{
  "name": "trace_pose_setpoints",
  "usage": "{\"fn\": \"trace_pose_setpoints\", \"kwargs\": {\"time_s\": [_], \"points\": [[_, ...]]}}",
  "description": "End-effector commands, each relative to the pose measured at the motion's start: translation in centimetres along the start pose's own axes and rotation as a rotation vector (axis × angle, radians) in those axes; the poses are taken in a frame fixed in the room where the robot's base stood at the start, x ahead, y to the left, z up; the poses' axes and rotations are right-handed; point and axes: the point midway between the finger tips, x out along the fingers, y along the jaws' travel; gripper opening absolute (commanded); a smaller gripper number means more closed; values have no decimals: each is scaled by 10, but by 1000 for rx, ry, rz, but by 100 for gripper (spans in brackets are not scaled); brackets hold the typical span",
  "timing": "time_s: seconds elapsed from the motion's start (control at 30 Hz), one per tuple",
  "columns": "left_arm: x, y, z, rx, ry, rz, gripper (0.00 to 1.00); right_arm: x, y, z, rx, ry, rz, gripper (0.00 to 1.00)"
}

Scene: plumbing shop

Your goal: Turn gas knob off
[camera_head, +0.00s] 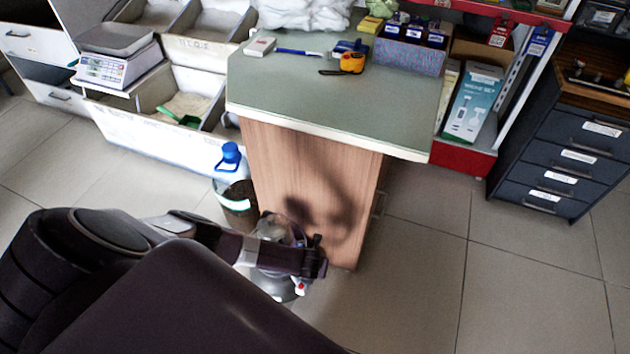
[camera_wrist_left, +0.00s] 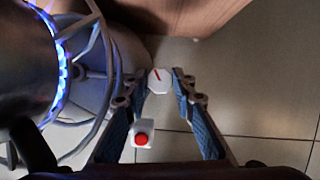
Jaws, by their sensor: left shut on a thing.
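The gas knob (camera_wrist_left: 160,80) is a white dial with a red line pointing up and to the left in the left wrist view. My left gripper (camera_wrist_left: 159,86) has its fingertips on either side of the knob and is shut on it. A gas heater with a ring of blue flame (camera_wrist_left: 60,68) is lit at the left of that view. A red button (camera_wrist_left: 141,139) on a white block sits below the knob. In the head view my left gripper (camera_head: 314,262) is in front of the heater (camera_head: 272,284) and partly hides it. My right gripper is not in view.
A wooden counter (camera_head: 310,185) with a green top stands right behind the heater. A bucket (camera_head: 238,200) and a blue-capped bottle (camera_head: 230,160) are at its left. Open tiled floor (camera_head: 430,270) lies to the right, before a dark drawer cabinet (camera_head: 560,160).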

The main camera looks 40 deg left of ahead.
Motion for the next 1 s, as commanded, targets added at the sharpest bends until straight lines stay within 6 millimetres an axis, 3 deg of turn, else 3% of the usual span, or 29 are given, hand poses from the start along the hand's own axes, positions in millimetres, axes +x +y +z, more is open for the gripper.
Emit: {"fn": "trace_pose_setpoints", "kwargs": {"time_s": [0.47,0.5,0.6,1.0], "points": [[0,-2,-4,10,7,-7,0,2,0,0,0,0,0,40],[0,-2,-4,10,7,-7,28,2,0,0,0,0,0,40],[0,-1,-3,10,5,-7,39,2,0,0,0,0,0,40],[-3,1,1,10,-1,-3,40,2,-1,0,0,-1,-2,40]]}}
